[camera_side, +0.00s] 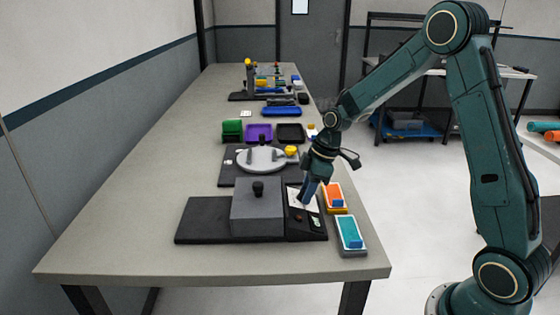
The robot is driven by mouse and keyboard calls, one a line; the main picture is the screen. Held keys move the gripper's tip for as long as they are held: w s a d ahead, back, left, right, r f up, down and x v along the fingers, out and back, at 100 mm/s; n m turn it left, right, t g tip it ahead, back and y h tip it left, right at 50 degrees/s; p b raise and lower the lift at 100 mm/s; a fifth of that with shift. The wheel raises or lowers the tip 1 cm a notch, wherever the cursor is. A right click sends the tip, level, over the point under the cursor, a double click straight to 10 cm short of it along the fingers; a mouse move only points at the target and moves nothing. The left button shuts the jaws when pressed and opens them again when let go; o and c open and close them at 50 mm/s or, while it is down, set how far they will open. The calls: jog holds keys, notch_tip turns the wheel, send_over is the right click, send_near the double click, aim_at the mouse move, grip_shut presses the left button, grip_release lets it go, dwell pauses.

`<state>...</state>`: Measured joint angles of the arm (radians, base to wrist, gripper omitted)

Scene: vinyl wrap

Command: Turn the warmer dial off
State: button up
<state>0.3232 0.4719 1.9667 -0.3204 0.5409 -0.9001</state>
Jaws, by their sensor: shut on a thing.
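The warmer is a grey box (258,212) with a black knob on its top, standing on a dark base plate (203,220) near the front of the table. A dark control panel (306,227) with a white face is at its right side. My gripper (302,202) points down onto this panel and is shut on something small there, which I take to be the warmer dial. The fingers hide the dial, so its angle cannot be seen.
An orange block in a tray (335,197) and a teal block in a tray (350,233) stand close right of the panel. Behind are a round white turntable (261,158), green, purple and black bins, and more items. The table's left side is clear.

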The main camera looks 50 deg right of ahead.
dwell(0.3)
jog(key=o, duration=1)
jog(key=shift+c, duration=0.2)
jog(key=shift+r, duration=0.15)
jog(key=v, duration=1.3)
jog(key=shift+r, duration=0.3)
jog(key=s+a+r+m+t+h, duration=0.1)
jog(key=s+a+r+m, duration=0.15)
jog(key=s+a, duration=0.2)
jog(key=s+a+r+m+h, duration=0.1)
jog(key=s+a+r, duration=0.2)
jog(key=s, duration=0.3)
jog(key=s+a+m+t, duration=0.2)
jog(key=s+m, duration=0.3)
jog(key=s, duration=0.8)
jog(key=shift+a+f+h, duration=0.25)
jog(key=shift+f+h, duration=0.05)
jog(key=shift+f, duration=0.1)
